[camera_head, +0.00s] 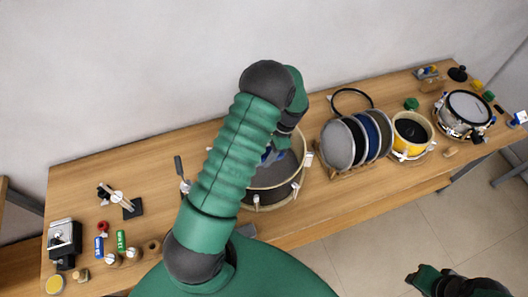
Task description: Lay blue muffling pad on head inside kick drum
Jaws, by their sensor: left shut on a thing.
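The kick drum (292,193) is a round drum with a pale rim and dark interior, standing on the wooden table at the middle. My left arm crosses in front of it and hides its left part. My left gripper (277,146) is over the drum's opening and shut on a small blue thing (268,156), which appears to be the blue muffling pad. Most of the pad is hidden behind the arm, and I cannot tell whether it touches the head inside. Part of my right arm, with its gripper end (424,280), shows at the bottom right, away from the table; its jaws are unclear.
Right of the drum, a rack holds several round pads (339,145), with a black hoop (352,98) behind. Further right stand a yellow drum (400,153) and a snare drum (466,112). Small bottles, tools and a metal box (64,238) lie at the table's left.

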